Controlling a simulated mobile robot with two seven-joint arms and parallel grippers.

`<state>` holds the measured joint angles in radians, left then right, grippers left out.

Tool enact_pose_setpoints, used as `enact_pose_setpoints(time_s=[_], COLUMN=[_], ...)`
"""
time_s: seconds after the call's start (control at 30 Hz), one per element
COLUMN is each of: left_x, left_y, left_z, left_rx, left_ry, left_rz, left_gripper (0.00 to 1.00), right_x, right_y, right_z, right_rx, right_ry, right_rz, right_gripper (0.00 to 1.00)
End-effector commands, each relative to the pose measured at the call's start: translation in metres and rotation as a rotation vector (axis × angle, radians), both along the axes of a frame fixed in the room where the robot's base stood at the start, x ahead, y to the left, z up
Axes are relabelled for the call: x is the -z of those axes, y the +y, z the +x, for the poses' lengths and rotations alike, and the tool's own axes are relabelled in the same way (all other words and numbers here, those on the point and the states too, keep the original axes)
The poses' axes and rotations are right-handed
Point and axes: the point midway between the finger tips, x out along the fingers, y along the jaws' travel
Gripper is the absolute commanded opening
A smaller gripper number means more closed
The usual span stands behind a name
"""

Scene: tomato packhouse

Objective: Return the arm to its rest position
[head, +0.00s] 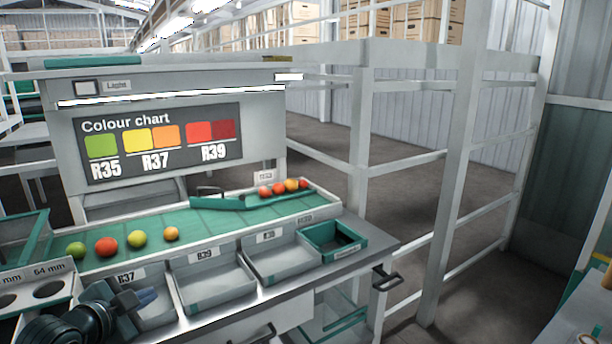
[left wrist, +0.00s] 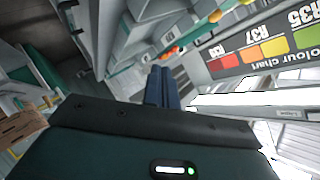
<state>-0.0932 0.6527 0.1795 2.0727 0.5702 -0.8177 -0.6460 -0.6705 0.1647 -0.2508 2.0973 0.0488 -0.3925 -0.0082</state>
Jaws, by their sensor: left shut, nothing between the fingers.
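My left gripper (head: 146,298) is at the lower left of the head view, over the front of the R37 tray (head: 158,312). Its fingers are shut with nothing between them. In the left wrist view the closed fingers (left wrist: 162,88) show in the middle, with the colour chart (left wrist: 250,55) beyond them to the right. My right gripper does not show in either view.
A green belt (head: 200,222) carries several tomatoes, including a red one (head: 106,246). The R39 tray (head: 212,285), another grey tray (head: 280,262) and a green crate (head: 331,241) line the bench front. A size gauge board (head: 40,277) stands at left. Rails (head: 455,190) stand at right.

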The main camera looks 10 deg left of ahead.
Motion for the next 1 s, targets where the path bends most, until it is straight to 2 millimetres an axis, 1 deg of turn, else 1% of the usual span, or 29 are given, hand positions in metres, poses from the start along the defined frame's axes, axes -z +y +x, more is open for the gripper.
enact_pose_setpoints(time_s=[0.03,0.07,0.1,0.17,0.2,0.27,0.3,0.33,0.4,0.5,0.6,0.7,1.0], left_x=[0.034,0.052,0.075,0.107,0.126,0.149,0.161,0.168,0.181,0.19,0.192,0.193,0.194], left_y=[-0.02,-0.031,-0.048,-0.074,-0.092,-0.119,-0.137,-0.15,-0.178,-0.207,-0.223,-0.229,-0.229], left_z=[-0.014,-0.022,-0.034,-0.056,-0.072,-0.098,-0.114,-0.126,-0.152,-0.179,-0.193,-0.198,-0.198], left_rx=[-0.011,-0.02,-0.033,-0.051,-0.065,-0.086,-0.1,-0.108,-0.13,-0.154,-0.169,-0.172,-0.172], left_ry=[0.048,0.069,0.097,0.138,0.165,0.202,0.224,0.239,0.268,0.298,0.311,0.315,0.315], left_rz=[-0.07,-0.11,-0.164,-0.245,-0.299,-0.38,-0.432,-0.469,-0.546,-0.631,-0.681,-0.698,-0.698], left_gripper=[0.0,0.0,0.0,0.0,0.0,0.0,0.0,0.0,0.0,0.0,0.0,0.0,0.0], right_x=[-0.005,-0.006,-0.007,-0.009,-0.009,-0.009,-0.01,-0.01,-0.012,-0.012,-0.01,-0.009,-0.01], right_y=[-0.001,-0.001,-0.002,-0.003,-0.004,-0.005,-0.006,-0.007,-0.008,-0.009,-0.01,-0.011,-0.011], right_z=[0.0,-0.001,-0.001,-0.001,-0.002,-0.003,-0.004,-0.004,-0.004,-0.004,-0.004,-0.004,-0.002], right_rx=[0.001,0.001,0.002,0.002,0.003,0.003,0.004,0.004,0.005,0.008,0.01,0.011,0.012], right_ry=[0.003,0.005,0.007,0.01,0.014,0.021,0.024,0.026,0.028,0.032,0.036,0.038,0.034], right_rz=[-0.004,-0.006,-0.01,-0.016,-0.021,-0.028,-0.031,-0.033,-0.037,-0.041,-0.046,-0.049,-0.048], right_gripper=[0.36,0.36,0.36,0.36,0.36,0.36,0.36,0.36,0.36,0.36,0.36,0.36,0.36])
